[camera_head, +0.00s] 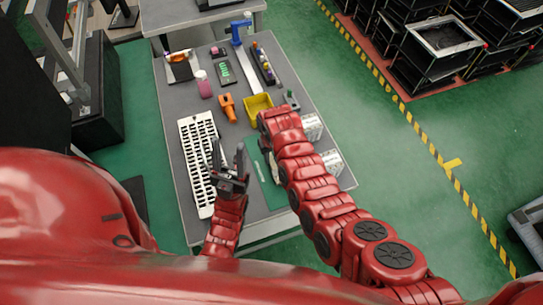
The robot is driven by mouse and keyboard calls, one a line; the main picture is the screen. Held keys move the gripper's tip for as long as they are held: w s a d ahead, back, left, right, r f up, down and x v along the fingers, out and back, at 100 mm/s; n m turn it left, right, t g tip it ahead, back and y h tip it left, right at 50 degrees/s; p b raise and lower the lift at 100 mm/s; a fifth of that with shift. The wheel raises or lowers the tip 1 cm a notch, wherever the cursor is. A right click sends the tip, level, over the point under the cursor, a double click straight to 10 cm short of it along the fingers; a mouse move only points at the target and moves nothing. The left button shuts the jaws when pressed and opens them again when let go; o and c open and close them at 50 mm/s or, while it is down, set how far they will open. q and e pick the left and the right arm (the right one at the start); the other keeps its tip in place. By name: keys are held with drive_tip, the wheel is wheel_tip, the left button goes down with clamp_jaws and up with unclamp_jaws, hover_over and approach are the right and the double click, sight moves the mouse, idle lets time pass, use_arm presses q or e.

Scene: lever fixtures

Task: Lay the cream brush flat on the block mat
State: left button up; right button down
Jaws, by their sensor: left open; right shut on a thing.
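A dark green mat (262,180), which looks like the block mat, lies near the table's front, partly covered by my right arm. My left gripper (228,155) is open and empty, fingers pointing away from me, between the white slotted tray and the mat. My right arm reaches over the mat's right side. Its gripper is mostly hidden beneath the arm, so its fingertips cannot be made out. A small pale piece (274,166) shows at the arm's left edge over the mat; it may be the cream brush held by my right gripper. Its tilt and contact with the mat are unclear.
A white slotted tray (198,165) lies left. A yellow bin (258,106), an orange tool (227,107) and a pink bottle (204,86) stand farther back. White boxes (312,127) sit right of my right arm. Bare grey table (290,75) shows at the back right.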

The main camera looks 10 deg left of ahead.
drive_tip(key=c, duration=0.7)
unclamp_jaws()
drive_tip(key=shift+o, duration=0.2)
drive_tip(key=shift+r, duration=0.15)
wheel_tip(320, 180, up, 17)
drive_tip(key=p, duration=0.4)
drive_tip(key=shift+s+d, duration=0.1)
drive_tip(key=shift+d, duration=0.05)
